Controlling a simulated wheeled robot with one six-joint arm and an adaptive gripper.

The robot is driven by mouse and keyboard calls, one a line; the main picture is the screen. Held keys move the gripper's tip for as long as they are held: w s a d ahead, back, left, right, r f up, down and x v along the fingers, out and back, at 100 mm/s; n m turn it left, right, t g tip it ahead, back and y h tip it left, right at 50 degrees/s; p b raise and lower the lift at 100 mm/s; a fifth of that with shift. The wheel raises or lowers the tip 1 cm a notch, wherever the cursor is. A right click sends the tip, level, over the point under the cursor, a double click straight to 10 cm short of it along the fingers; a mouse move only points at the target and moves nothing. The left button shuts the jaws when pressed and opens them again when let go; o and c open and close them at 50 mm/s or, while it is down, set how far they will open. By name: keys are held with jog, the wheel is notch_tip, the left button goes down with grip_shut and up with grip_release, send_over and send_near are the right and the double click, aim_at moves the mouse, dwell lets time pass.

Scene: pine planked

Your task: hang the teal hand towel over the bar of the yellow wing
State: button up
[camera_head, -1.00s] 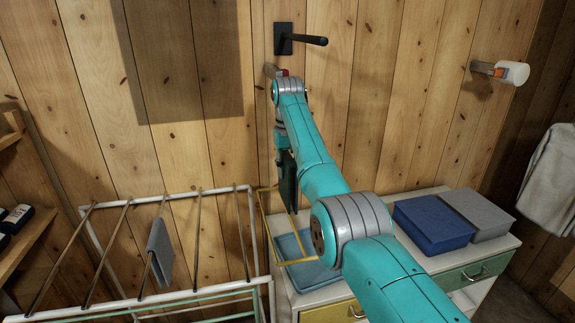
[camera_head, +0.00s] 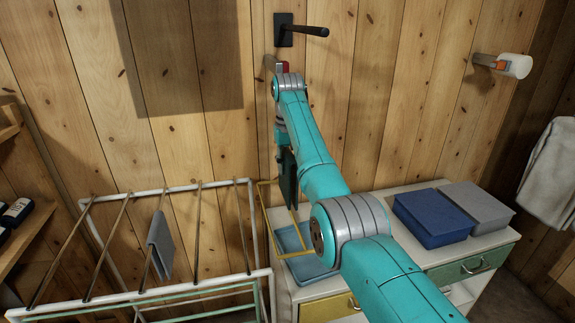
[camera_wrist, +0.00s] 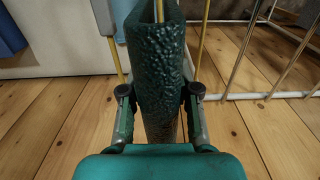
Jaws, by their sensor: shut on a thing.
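The teal hand towel (camera_wrist: 158,75) is dark and folded, hanging down in the wrist view. My gripper (camera_wrist: 160,95) is shut on it, with one finger at each side. A yellow bar of the yellow wing (camera_wrist: 159,10) shows at the towel's top, between its two layers. How far the bar runs inside the fold is hidden. In the head view the towel (camera_head: 289,178) hangs at the yellow wing (camera_head: 263,208), below my wrist. My arm hides part of both, and my fingers cannot be made out there.
A white drying rack (camera_head: 165,190) stands at the left with a grey cloth (camera_head: 160,246) over one rod. A cabinet (camera_head: 385,190) at the right bears a blue tray (camera_head: 300,252), a blue box (camera_head: 432,218) and a grey box (camera_head: 477,205).

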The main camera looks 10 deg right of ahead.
jog(key=shift+f, duration=0.1)
dwell(0.3)
notch_tip(320, 180, down, 17)
jog(key=shift+f, duration=0.15)
dwell(2.7)
dwell(0.5)
jog(key=o, duration=1.5)
jog(key=shift+r, duration=4.5)
